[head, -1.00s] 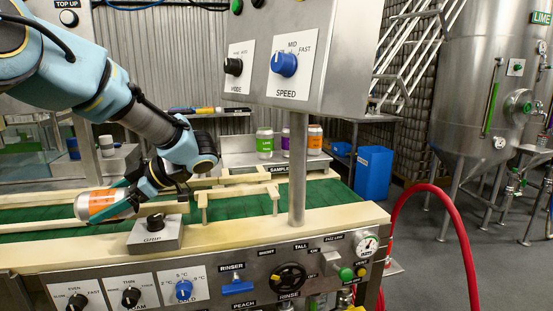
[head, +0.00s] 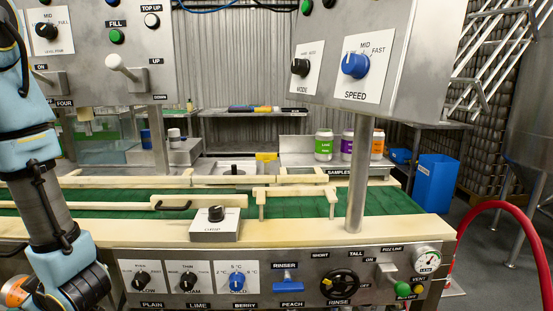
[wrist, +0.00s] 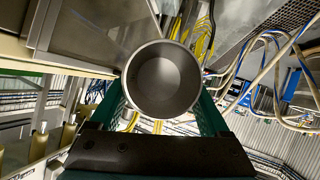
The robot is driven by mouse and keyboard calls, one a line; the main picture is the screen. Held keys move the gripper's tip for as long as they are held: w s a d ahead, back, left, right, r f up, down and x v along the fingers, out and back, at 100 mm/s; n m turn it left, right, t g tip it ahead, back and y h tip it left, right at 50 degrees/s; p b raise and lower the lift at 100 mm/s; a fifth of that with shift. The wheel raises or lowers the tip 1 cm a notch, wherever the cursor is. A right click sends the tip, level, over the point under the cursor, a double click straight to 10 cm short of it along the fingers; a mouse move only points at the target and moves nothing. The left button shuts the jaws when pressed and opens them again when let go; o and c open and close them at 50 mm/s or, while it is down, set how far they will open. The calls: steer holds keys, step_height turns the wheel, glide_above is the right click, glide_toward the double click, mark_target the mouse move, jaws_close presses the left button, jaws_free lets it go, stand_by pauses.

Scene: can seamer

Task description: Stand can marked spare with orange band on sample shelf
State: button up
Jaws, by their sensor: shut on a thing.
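A can with an orange band (head: 17,291) is at the lower left edge of the head view, partly cut off by the frame. In the wrist view its round grey end (wrist: 165,80) faces the camera. My gripper (wrist: 162,106) is shut on it, with a green finger on each side. Any "spare" wording is not readable. The sample shelf (head: 296,160) stands behind the green conveyor, right of centre. It holds a green-banded can (head: 323,145), a purple-banded can (head: 347,146) and an orange-banded can (head: 377,145). The held can is far from the shelf, on the near side.
The green conveyor (head: 290,207) with pale rails lies between me and the shelf. A grey post (head: 357,180) and the speed panel (head: 370,60) stand before the shelf's right part. The front control panel (head: 200,280) is near my arm. A blue bin (head: 437,183) stands right.

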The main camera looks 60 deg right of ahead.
steer(key=w+a+f+h, duration=0.1)
steer(key=w+a+f, duration=0.2)
steer(key=a, duration=0.4)
steer(key=w+a+f+m, duration=0.1)
steer(key=w+a+f, duration=0.2)
steer(key=a+f, duration=0.2)
steer(key=w+a+f+m+h, duration=0.1)
steer(key=w+a+f, duration=0.2)
steer(key=a, duration=0.7)
steer(key=shift+w+f+h, duration=0.3)
steer(key=shift+w+f, duration=0.05)
steer(key=shift+f, duration=0.1)
steer(key=shift+w+r, duration=0.15)
steer(key=shift+r, duration=0.1)
steer(key=shift+d, duration=0.1)
